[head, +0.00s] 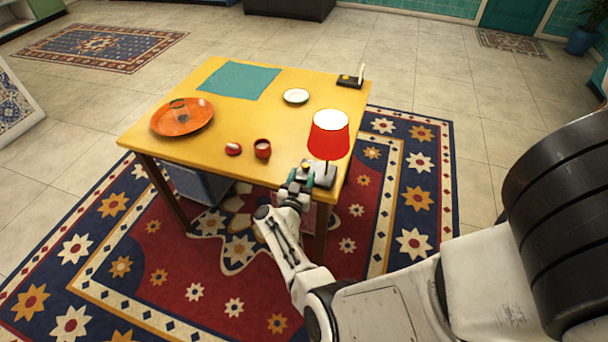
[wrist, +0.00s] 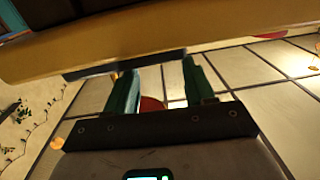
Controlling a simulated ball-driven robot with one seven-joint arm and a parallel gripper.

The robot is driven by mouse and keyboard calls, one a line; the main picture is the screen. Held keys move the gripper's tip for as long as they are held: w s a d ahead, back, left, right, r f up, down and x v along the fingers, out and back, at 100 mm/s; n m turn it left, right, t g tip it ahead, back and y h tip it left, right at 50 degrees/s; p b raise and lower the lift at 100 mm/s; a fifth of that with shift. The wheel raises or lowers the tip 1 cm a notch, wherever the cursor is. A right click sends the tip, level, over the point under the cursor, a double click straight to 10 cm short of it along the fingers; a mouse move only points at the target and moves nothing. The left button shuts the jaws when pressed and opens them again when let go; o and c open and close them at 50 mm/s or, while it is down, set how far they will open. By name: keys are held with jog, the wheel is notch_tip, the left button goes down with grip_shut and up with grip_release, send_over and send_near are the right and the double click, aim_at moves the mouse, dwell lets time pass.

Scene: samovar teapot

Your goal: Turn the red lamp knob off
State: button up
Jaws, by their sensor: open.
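The red lamp (head: 328,135) stands at the table's near right corner, and its shade glows. Its grey base (head: 326,177) sits on the table top. A small yellow knob (head: 305,167) shows at the base's left side, right by my fingertips. My gripper (head: 301,178) is at the table's near edge, just left of the lamp base. In the wrist view the green fingers (wrist: 160,88) stand apart. A bit of red shows behind them, but I cannot tell what it is. Whether a finger touches the knob is unclear.
The yellow table (head: 215,135) also holds a red cup (head: 262,148), a small red lidded pot (head: 233,149), an orange plate (head: 170,124), a white dish (head: 295,96), a teal cloth (head: 236,83) and a black box (head: 350,81). A blue bin (head: 200,185) stands beneath.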

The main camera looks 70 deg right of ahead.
aim_at(303, 167)
jog(key=shift+w+d+b, duration=0.15)
jog(key=shift+d+b, duration=0.05)
jog(key=shift+d, duration=0.55)
jog(key=shift+w+d+b, duration=0.1)
jog(key=shift+d+b, duration=0.1)
jog(key=shift+d, duration=0.5)
jog(key=shift+c, duration=0.3)
grip_shut()
jog(key=shift+g, duration=0.4)
jog(key=m+g+b, duration=0.2)
jog(key=g+b, duration=0.1)
jog(key=w+m+g+b, duration=0.1)
jog(key=g, duration=0.1)
jog(key=shift+f+m, duration=0.3)
jog(key=shift+f, duration=0.05)
jog(key=m+g+b, duration=0.1)
jog(key=g+b, duration=0.1)
jog(key=b, duration=0.1)
jog(key=m+g+y+b, duration=0.1)
jog(key=m+g+b, duration=0.1)
jog(key=b, duration=0.1)
jog(key=shift+w+d, duration=0.1)
jog(key=shift+w, duration=0.1)
jog(key=shift+r+m+g+y+b, duration=0.2)
jog(key=shift+m+g+y+b, duration=0.35)
jog(key=shift+g+b, duration=0.45)
jog(key=shift+w+r+y+b, duration=0.1)
jog(key=shift+r+y+b, duration=0.15)
jog(key=shift+b, duration=0.1)
